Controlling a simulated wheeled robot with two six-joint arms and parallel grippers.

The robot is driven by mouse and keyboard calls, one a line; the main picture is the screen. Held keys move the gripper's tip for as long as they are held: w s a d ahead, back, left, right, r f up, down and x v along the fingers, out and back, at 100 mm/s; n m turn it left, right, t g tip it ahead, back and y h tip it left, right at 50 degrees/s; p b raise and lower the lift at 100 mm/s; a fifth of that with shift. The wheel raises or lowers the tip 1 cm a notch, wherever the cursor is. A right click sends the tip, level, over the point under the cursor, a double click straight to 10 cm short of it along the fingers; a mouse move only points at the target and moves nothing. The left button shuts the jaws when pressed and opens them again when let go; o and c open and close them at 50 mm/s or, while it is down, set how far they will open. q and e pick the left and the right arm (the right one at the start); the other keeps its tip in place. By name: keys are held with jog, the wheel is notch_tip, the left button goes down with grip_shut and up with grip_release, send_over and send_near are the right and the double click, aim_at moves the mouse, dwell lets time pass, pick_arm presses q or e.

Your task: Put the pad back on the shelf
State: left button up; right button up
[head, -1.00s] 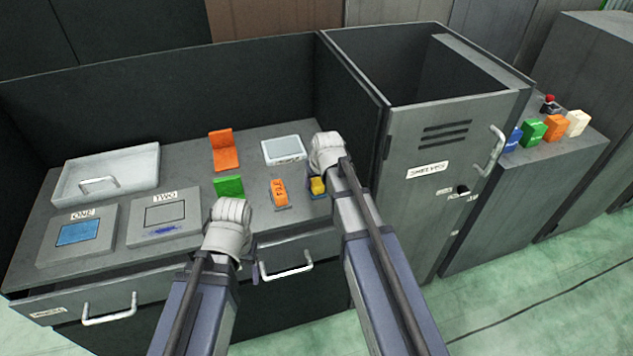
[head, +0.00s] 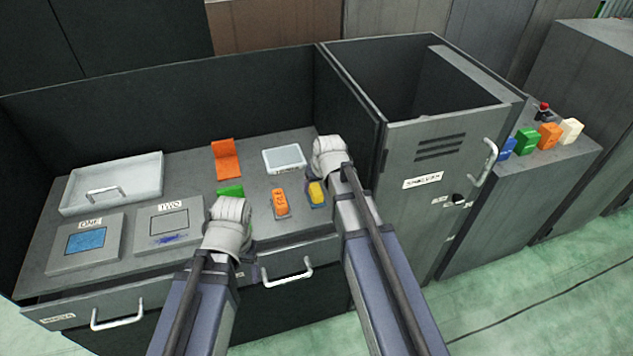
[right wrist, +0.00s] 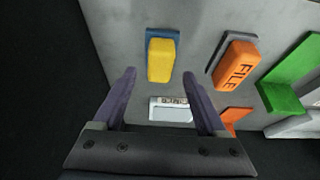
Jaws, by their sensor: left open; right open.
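No object is clearly marked as the pad. A blue square (head: 86,240) lies on the panel labelled ONE; the panel labelled TWO (head: 169,220) has an empty outline and a blue scribble. A pale rectangular tray-like piece (head: 284,158) lies further back on the worktop. My left gripper (head: 229,218) is over the front of the worktop, its fingers hidden by the wrist. My right gripper (head: 329,152) is near the divider; in the right wrist view its open, empty fingers (right wrist: 159,76) point towards a yellow block (right wrist: 161,60) on a blue base.
An orange FILE block (head: 280,198), a green piece (head: 231,192) and an orange stand (head: 226,161) are on the worktop. A pale bin with a handle (head: 140,178) is at left. A tall locker (head: 425,190) is at right; coloured blocks (head: 526,141) stand on the cabinet beyond.

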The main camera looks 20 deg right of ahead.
jog(key=p+v, duration=0.6)
jog(key=v, duration=0.1)
jog(key=s+a+n+g, duration=0.1)
jog(key=s+a+g, duration=0.1)
jog(key=s+a, duration=0.4)
jog(key=s+a+f+n+g+h, duration=0.1)
jog(key=s+a+n+g, duration=0.1)
jog(key=s+a, duration=0.5)
jog(key=s+g, duration=0.1)
jog(key=s, duration=0.5)
jog(key=shift+s+a+h, duration=0.25)
jog(key=shift+h, duration=0.05)
jog(key=shift+f, duration=0.1)
